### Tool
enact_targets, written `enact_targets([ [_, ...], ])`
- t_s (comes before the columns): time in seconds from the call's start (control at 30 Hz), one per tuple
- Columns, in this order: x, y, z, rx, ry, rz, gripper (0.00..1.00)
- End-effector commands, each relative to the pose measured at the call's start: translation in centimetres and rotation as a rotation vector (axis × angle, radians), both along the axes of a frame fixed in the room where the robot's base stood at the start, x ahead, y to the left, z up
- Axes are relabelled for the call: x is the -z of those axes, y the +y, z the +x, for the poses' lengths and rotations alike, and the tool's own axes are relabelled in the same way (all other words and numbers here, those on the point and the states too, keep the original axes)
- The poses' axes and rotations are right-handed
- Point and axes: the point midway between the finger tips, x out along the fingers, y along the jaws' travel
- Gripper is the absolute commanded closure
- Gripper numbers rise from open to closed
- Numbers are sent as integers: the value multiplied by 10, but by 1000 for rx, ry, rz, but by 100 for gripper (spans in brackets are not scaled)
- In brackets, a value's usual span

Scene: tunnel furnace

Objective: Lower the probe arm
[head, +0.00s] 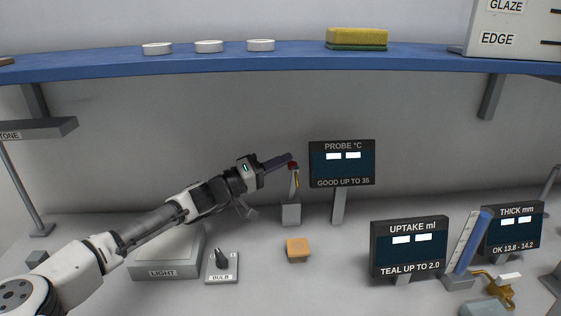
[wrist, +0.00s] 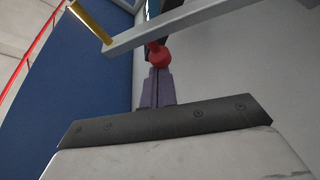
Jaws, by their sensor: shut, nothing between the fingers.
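The probe arm is a thin grey bar with a red knob (head: 292,165), on a small grey stand (head: 291,214) left of the PROBE °C display (head: 342,164). In the wrist view the grey bar (wrist: 190,22) crosses the top at a slant, with a brass rod (wrist: 92,22) at its left end and the red knob (wrist: 161,58) by its underside. My gripper (head: 290,157) is shut and empty, its purple fingertips (wrist: 157,73) right at the knob. I cannot tell whether they touch it. An orange-topped block (head: 298,246) sits in front of the stand.
A blue shelf (head: 220,64) with white discs and a yellow sponge (head: 357,38) runs above. The LIGHT box (head: 165,255) and BULB switch (head: 222,262) lie below my arm. The UPTAKE display (head: 409,247) and a blue tilted gauge (head: 472,242) stand at right.

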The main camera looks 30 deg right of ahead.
Motion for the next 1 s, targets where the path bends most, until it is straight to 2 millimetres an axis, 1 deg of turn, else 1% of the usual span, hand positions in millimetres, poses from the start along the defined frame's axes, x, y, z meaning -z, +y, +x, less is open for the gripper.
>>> enact_targets([
  [0.27, 4, 6, -11, 1, -101, -53, 100],
  [0.7, 16, 20, -40, 0, -377, -185, 100],
  [1.0, 20, 24, -50, 1, -383, -186, 100],
])
